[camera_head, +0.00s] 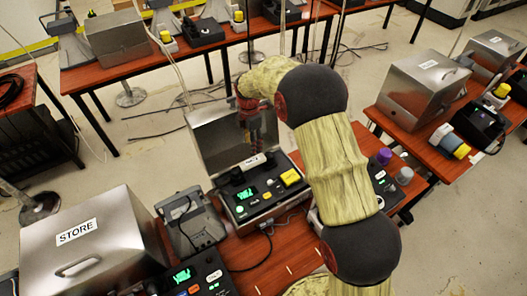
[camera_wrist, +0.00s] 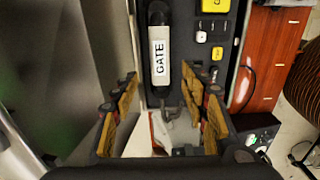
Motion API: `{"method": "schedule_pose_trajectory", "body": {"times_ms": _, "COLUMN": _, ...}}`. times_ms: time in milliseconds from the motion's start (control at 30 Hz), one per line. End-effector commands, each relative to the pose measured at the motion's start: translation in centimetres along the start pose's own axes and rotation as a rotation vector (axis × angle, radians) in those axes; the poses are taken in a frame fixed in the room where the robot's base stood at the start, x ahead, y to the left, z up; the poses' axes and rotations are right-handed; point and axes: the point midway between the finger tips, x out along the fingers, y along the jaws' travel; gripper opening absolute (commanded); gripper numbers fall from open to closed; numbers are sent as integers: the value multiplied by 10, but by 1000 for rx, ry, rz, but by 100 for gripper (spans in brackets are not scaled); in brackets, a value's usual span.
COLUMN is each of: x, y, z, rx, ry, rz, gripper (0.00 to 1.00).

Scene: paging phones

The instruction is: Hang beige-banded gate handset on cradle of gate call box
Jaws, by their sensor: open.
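The gate handset (camera_wrist: 159,58) is black with a pale beige band labelled GATE. In the head view the handset (camera_head: 251,162) lies along the back of the gate call box (camera_head: 243,213), at its cradle area; I cannot tell whether it is fully seated. The call box has a green display and a yellow button; its panel (camera_wrist: 202,62) also shows in the wrist view. My gripper (camera_wrist: 163,82) is open and empty, its fingers spread to either side of the handset's near end. In the head view my gripper (camera_head: 252,125) is above and behind the handset.
A metal box labelled STORE (camera_head: 85,238) stands at the left, beside a grey desk device (camera_head: 190,222). An open metal lid or box (camera_head: 205,135) rises behind the call box. Purple and grey knobs (camera_head: 382,157) stand at the right. Other tables with metal boxes lie beyond.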

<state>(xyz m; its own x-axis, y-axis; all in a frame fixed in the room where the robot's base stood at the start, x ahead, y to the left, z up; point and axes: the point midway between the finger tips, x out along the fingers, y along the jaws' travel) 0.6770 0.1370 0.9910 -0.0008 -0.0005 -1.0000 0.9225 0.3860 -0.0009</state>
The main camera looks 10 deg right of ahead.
Motion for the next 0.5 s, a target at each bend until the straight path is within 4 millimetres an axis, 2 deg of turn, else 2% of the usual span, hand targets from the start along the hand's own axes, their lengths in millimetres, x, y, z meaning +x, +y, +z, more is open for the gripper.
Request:
{"method": "schedule_pose_trajectory", "body": {"times_ms": 167, "x": -5, "y": -1, "z": 1, "rx": 9, "ry": -1, "rz": 3, "gripper": 45}}
{"method": "schedule_pose_trajectory", "body": {"times_ms": 267, "x": -24, "y": -7, "z": 3, "rx": 58, "ry": -3, "rz": 19, "gripper": 45}}
{"method": "schedule_pose_trajectory", "body": {"times_ms": 367, "x": -59, "y": -21, "z": 8, "rx": 165, "ry": -6, "rz": 49, "gripper": 45}}
{"method": "schedule_pose_trajectory", "body": {"times_ms": 500, "x": -118, "y": -56, "z": 15, "rx": 373, "ry": -4, "rz": 103, "gripper": 45}}
